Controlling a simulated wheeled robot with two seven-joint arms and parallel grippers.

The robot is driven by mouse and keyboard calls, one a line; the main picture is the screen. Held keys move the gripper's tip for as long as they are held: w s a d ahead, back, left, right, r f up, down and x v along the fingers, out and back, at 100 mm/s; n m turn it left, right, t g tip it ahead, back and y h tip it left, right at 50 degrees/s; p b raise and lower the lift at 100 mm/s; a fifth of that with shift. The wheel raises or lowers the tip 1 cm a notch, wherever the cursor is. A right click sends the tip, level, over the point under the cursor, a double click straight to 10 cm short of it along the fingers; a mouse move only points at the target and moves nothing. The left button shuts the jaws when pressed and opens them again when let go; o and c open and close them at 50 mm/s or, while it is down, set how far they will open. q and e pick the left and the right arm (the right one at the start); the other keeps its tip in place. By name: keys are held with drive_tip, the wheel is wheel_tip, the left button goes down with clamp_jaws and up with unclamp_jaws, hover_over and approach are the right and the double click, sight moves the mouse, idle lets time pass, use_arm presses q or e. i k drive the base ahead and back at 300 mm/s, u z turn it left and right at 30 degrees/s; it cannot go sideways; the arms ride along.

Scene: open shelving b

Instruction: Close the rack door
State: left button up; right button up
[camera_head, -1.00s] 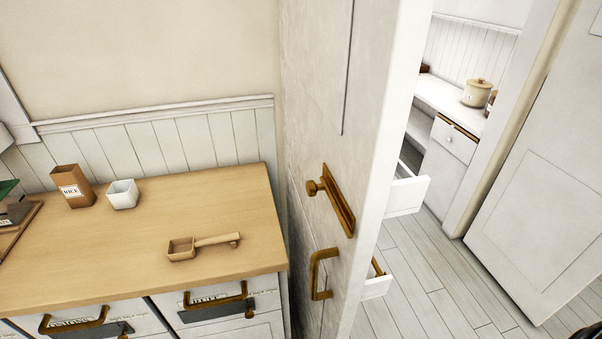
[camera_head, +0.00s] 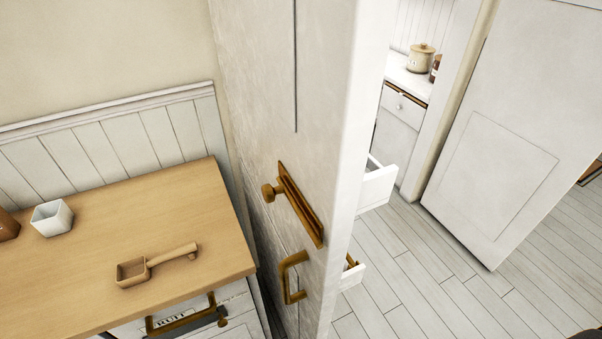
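A tall white rack door (camera_head: 508,130) with a recessed panel stands open at the right, at an angle over the floor. Left of it is the open shelving behind a white partition (camera_head: 335,110), with a counter (camera_head: 410,80) inside. The partition's left face carries a brass knob on a plate (camera_head: 295,203) and a brass pull handle (camera_head: 291,278). Neither of my grippers shows in this view; a small dark shape at the bottom right corner is too cropped to identify.
Two white drawers, upper (camera_head: 378,186) and lower (camera_head: 351,273), stick out past the partition. A wooden counter (camera_head: 190,205) at left bears a wooden scoop (camera_head: 150,266) and a white cup (camera_head: 52,218). A lidded pot (camera_head: 420,58) stands inside. The plank floor (camera_head: 440,275) is clear.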

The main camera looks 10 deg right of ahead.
sight(303, 80)
drive_tip(key=z, duration=2.35)
drive_tip(key=k, duration=1.3)
drive_tip(key=u, duration=2.2)
